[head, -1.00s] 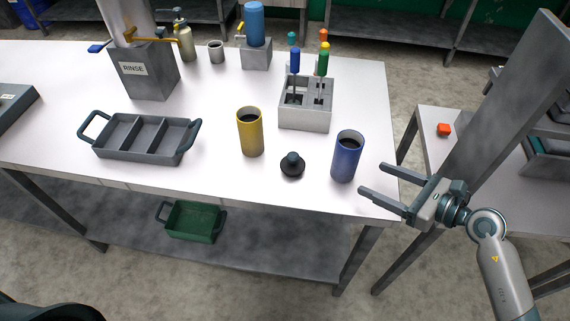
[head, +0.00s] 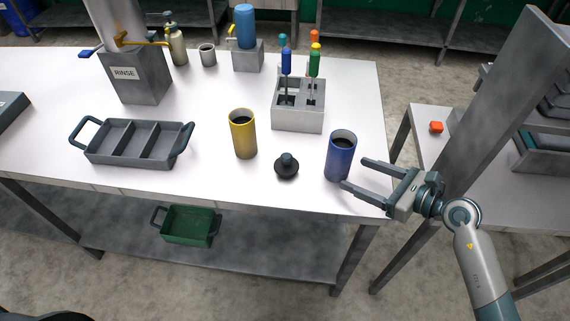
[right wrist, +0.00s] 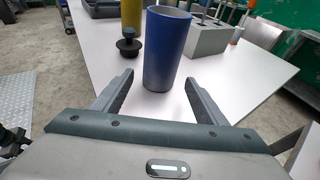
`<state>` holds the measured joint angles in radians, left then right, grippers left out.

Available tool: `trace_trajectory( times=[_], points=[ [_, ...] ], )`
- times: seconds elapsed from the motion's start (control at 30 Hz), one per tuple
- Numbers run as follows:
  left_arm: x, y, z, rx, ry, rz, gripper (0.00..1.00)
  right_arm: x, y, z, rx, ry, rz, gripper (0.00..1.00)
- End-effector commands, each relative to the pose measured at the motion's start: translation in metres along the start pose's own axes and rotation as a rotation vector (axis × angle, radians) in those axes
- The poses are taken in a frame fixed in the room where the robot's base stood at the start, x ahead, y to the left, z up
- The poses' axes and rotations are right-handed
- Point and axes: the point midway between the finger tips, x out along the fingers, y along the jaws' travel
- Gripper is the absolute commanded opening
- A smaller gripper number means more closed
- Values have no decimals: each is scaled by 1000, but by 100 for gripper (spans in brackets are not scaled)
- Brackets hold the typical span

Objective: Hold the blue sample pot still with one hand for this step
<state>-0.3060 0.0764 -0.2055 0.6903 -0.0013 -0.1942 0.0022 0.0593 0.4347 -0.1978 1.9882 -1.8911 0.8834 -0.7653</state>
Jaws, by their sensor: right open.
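The blue sample pot (head: 340,158) stands upright on the white table near its right front edge, its top open and dark inside. It also shows in the right wrist view (right wrist: 165,50), straight ahead between the finger lines. My right gripper (head: 354,174) is open, its fingers pointing left at the pot, with the fingertips close to it. In the right wrist view its fingers (right wrist: 155,92) lie left and right of the pot's lower part, with a gap on each side; the pot stands at or just beyond the tips. My left gripper is in neither view.
A black knobbed lid (head: 287,167) and a yellow pot (head: 243,135) stand left of the blue pot. A grey holder (head: 298,119) with colored-handled tools stands behind. A three-part tray (head: 136,157) is further left. The table's front edge (head: 250,207) is close by.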

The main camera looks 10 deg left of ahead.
Motion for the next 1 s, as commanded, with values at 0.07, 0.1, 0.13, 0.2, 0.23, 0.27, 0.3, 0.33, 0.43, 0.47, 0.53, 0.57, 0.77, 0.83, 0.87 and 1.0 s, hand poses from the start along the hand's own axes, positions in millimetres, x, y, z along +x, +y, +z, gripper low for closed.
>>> trace_trajectory(
  times=[0.07,0.1,0.13,0.2,0.23,0.27,0.3,0.33,0.43,0.47,0.53,0.57,0.77,0.83,0.87,1.0],
  points=[
    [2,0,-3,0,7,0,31,11,0,0,2,-3,1,66],
    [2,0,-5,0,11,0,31,16,0,0,1,-2,1,66],
    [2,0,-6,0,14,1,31,20,0,0,1,-2,1,66],
    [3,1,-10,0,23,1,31,28,0,0,1,-2,1,66],
    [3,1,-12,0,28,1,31,32,0,0,0,-1,1,66],
    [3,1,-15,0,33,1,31,35,0,0,0,-1,1,66],
    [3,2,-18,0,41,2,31,40,0,0,0,-1,1,66],
    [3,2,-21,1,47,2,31,43,0,0,1,-1,1,66],
    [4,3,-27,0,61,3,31,52,0,0,1,-2,1,66],
    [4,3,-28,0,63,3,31,54,0,0,1,-2,1,66],
    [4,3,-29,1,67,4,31,58,0,0,1,0,1,66],
    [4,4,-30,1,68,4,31,60,0,0,1,0,1,66],
    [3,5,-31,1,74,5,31,64,0,0,0,0,0,66],
    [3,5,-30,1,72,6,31,64,0,0,0,0,0,66],
    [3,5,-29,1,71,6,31,64,0,0,0,0,0,66],
    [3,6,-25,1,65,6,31,64,0,0,0,0,0,64]
  ],
)
